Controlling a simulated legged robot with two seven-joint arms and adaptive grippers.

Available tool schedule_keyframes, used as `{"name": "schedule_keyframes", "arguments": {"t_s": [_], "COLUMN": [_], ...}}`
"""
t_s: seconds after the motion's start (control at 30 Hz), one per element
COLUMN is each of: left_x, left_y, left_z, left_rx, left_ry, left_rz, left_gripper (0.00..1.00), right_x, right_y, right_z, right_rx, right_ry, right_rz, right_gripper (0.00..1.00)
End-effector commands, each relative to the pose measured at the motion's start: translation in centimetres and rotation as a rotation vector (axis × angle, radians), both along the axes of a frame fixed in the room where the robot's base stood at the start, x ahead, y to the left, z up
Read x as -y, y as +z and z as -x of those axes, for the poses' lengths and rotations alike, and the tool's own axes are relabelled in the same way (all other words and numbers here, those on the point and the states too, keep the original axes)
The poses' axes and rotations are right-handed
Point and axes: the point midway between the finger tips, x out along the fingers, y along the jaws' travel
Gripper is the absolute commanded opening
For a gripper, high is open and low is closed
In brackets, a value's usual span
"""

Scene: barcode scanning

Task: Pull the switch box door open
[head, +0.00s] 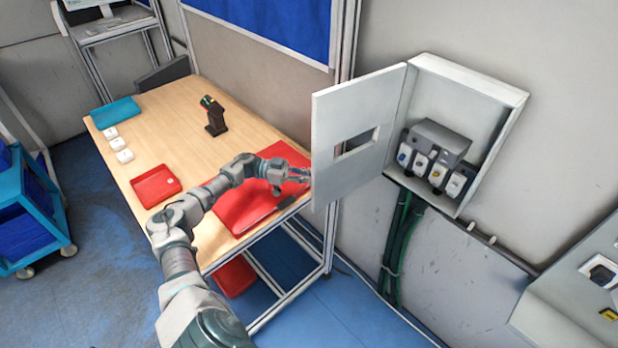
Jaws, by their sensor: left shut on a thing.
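The switch box (481,84) is a light grey cabinet on the wall at the right in the head view. Its door (340,107) stands wide open, swung out to the left, and has a rectangular window cut-out. Several switches or sockets (432,165) show inside the box. My left gripper (304,175) is at the door's free left edge, low down, and is shut on the door there. The fingertips are small and partly hidden by the door edge. My right gripper is not in view.
A wooden table (163,112) stands left of the box, with a red tray (238,207) under my left arm. A scanner on a stand (215,118), white boxes (118,144), a small red tray (156,185) and a teal tray (115,112) sit on it. Green cables (395,262) hang below the box.

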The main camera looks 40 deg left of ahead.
Motion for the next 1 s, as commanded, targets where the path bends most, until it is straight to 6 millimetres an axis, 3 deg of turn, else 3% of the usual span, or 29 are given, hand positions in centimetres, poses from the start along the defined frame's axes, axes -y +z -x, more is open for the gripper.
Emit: {"name": "schedule_keyframes", "arguments": {"t_s": [0.03, 0.07, 0.1, 0.13, 0.17, 0.43, 0.57, 1.0], "left_x": [0.0, 0.0, 0.0, 0.0, 0.0, 0.0, -0.9, -9.1], "left_y": [0.1, 0.1, 0.1, 0.1, 0.1, 0.1, 0.1, -0.2], "left_z": [0.0, 0.0, 0.0, 0.0, 0.0, 0.0, 0.4, 4.7], "left_rx": [0.000, 0.000, 0.001, 0.001, 0.001, 0.001, 0.000, 0.002], "left_ry": [0.000, 0.000, 0.000, 0.000, 0.000, 0.000, 0.002, 0.004], "left_rz": [0.004, 0.004, 0.004, 0.004, 0.004, 0.002, 0.000, 0.006], "left_gripper": [0.00, 0.16, 0.26, 0.34, 0.35, 0.35, 0.35, 0.35], "right_x": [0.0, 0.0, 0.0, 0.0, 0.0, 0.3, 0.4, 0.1], "right_y": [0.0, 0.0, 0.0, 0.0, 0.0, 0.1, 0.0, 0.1], "right_z": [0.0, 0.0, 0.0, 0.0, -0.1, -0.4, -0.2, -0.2], "right_rx": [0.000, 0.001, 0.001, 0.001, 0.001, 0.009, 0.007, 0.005], "right_ry": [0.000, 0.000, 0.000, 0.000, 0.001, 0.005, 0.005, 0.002], "right_rz": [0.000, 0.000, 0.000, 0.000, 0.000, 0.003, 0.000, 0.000], "right_gripper": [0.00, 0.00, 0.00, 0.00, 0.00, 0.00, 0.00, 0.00]}}
